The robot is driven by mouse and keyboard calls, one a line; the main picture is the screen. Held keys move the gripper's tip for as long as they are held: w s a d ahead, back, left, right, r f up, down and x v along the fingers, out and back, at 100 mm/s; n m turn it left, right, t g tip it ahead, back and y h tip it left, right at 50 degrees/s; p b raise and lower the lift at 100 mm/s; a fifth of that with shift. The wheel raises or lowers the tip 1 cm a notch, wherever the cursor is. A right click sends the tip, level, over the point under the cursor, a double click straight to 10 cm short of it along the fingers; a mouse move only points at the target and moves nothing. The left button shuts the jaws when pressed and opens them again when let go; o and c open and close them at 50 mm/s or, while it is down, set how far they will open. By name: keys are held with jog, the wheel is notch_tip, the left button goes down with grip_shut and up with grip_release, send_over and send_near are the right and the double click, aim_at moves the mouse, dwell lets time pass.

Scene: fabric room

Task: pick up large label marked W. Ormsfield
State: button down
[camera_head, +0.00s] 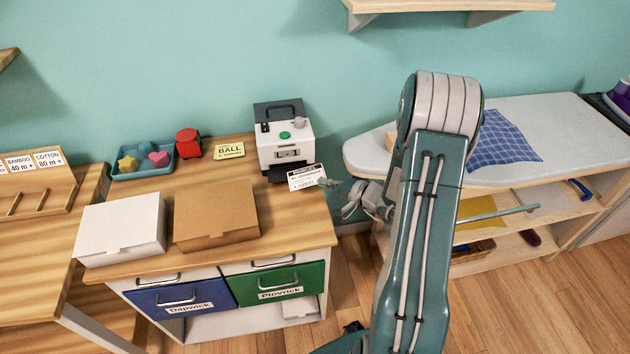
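A white label (307,177) with a dark top band and black print sticks out at the front of the label printer (284,143). Its print is too small to read, so I cannot confirm the name W. Ormsfield. My gripper (338,195) is just right of the label, by the table's right edge, pointing left toward it. One grey fingertip is close to the label's right edge; I cannot tell whether it touches. The finger gap is unclear at this size.
On the wooden table are a white box (121,229), a brown box (215,214), a blue tray (125,174) of shapes, a red object (188,143) and a yellow BALL card (229,148). An ironing board (560,130) with blue cloth (500,143) stands right.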

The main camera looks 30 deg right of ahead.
jog(key=r+v, duration=0.1)
jog(key=v, duration=0.8)
